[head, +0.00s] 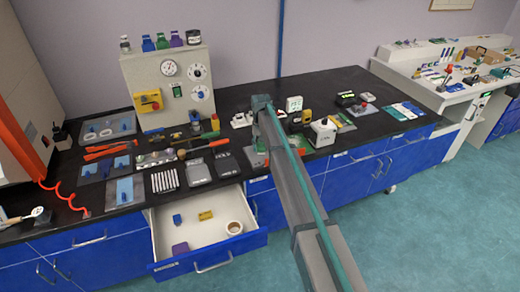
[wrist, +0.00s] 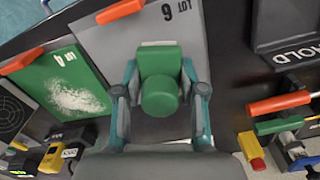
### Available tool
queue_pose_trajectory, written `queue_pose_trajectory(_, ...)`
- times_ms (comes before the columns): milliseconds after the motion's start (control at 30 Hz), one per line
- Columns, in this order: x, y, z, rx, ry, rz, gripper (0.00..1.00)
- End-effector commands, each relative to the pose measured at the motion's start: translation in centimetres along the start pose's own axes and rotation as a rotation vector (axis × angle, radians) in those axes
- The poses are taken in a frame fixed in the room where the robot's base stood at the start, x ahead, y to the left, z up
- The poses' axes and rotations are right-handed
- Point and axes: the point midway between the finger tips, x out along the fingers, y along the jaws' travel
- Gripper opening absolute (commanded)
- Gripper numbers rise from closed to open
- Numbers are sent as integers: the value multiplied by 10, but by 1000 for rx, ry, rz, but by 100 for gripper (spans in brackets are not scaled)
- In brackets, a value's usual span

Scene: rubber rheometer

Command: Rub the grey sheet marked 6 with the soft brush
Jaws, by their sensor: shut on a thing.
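In the wrist view the grey sheet (wrist: 112,45) marked LOT 6 lies on the dark bench, its number near the top. My gripper (wrist: 160,82) is over the sheet, its two fingers closed on the sides of a green block with a round green end (wrist: 160,97), which I take to be the soft brush. The bristles are not visible, so I cannot tell whether they touch the sheet. A pale patch shows on the sheet below the gripper, partly hidden. In the head view my arm covers the gripper and most of this sheet.
Left of the sheet is a green sheet (wrist: 72,72) with white powder. Orange clips (wrist: 120,10) sit at sheet edges. To the right are a dark mold plate (wrist: 290,35) and orange-handled tools (wrist: 280,103). An open drawer (head: 205,255) juts out from the bench front.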

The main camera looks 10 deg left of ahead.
Motion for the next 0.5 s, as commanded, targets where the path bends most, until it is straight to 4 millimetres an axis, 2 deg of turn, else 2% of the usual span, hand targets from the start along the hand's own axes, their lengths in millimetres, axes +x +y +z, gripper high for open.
queue_pose_trajectory(100,-14,0,0,0,1,0,8)
queue_pose_trajectory(500,-46,4,-1,4,0,0,8)
